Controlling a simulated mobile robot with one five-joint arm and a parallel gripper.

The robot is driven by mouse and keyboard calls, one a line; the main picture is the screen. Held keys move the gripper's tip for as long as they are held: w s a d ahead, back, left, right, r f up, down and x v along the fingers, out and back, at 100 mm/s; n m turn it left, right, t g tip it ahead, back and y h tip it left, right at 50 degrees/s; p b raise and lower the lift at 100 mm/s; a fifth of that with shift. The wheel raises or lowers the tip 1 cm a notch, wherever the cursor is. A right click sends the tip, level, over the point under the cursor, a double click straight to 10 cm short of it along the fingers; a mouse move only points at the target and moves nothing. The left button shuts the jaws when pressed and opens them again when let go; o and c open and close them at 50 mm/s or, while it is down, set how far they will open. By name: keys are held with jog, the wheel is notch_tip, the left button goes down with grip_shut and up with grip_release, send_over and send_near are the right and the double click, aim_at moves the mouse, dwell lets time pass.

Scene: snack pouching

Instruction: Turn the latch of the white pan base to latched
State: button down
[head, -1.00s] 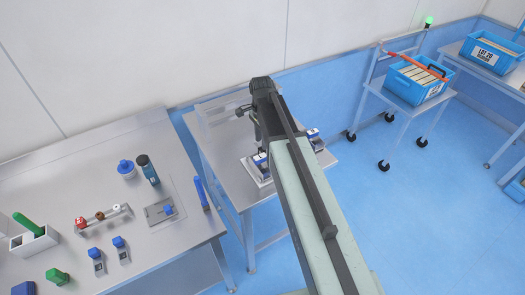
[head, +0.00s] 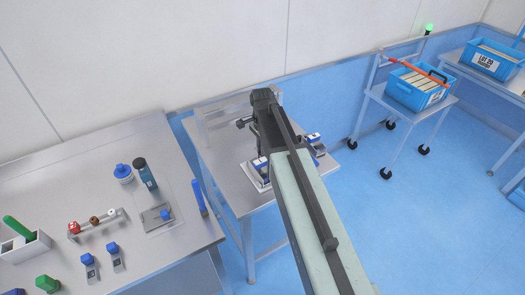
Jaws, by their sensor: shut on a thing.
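The white pan base (head: 251,179) sits on the small metal table in the middle of the head view, partly hidden behind my arm. A blue-and-white part (head: 259,163) stands at its left side, and another (head: 313,139) shows just right of my arm. My gripper (head: 257,142) points down over the base from the dark end of my arm. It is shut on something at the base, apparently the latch. The fingertips and the latch are mostly hidden, so the latch's angle cannot be told.
A metal bench (head: 175,243) at left holds a blue-lidded jar (head: 123,173), a dark bottle (head: 146,173), a small rack (head: 97,222) and several blue-topped parts. A cart with a blue crate (head: 417,88) stands at right. Blue floor between is clear.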

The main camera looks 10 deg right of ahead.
jog(key=n, duration=0.7)
jog(key=shift+n, duration=0.4)
jog(key=n, duration=0.4)
jog(key=shift+n, duration=2.1)
jog(key=c, duration=1.4)
grip_release()
jog(key=shift+c, duration=0.2)
